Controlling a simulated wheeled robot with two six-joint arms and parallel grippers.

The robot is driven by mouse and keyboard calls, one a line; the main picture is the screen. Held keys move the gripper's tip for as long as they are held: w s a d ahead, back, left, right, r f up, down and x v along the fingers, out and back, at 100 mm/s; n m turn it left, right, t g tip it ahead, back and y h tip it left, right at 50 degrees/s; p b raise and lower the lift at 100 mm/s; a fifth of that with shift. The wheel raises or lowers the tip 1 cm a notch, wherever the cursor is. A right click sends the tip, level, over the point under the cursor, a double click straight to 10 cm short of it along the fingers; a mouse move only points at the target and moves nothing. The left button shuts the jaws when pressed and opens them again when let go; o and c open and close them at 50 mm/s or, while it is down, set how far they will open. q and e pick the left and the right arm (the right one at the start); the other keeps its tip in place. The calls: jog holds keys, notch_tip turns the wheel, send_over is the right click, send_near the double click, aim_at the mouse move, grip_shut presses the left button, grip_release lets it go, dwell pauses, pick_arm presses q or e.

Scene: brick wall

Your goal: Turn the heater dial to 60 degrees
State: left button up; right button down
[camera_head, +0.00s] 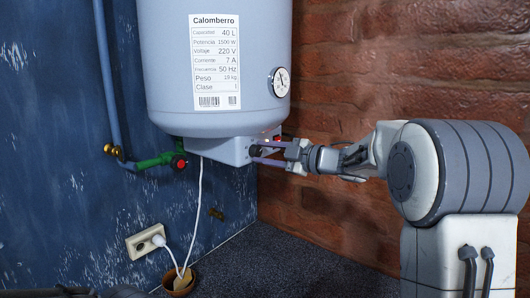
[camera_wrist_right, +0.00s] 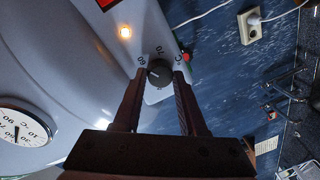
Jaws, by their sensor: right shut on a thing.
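The heater (camera_head: 213,70) is a pale grey water tank on the blue wall. Its dial (camera_wrist_right: 160,72) is a small dark round knob on the underside housing, with printed numbers around it, among them 70, and a °C mark. In the head view the dial (camera_head: 255,150) is small and partly covered by the fingers. My right gripper (camera_head: 268,153) reaches in from the right. In the wrist view my right gripper (camera_wrist_right: 159,76) has one finger on each side of the dial, shut on it. The pointer's exact reading is too small to tell. My left gripper is not seen.
A round temperature gauge (camera_head: 279,82) sits on the tank's right side, and a lit lamp (camera_wrist_right: 125,32) is near the dial. The brick wall stands close behind my right arm.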

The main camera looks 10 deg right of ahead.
jog(key=shift+c, duration=2.3)
grip_release()
jog(key=shift+d, duration=0.1)
jog(key=b+v, duration=0.4)
jog(key=v, duration=0.6)
jog(key=shift+s, duration=0.2)
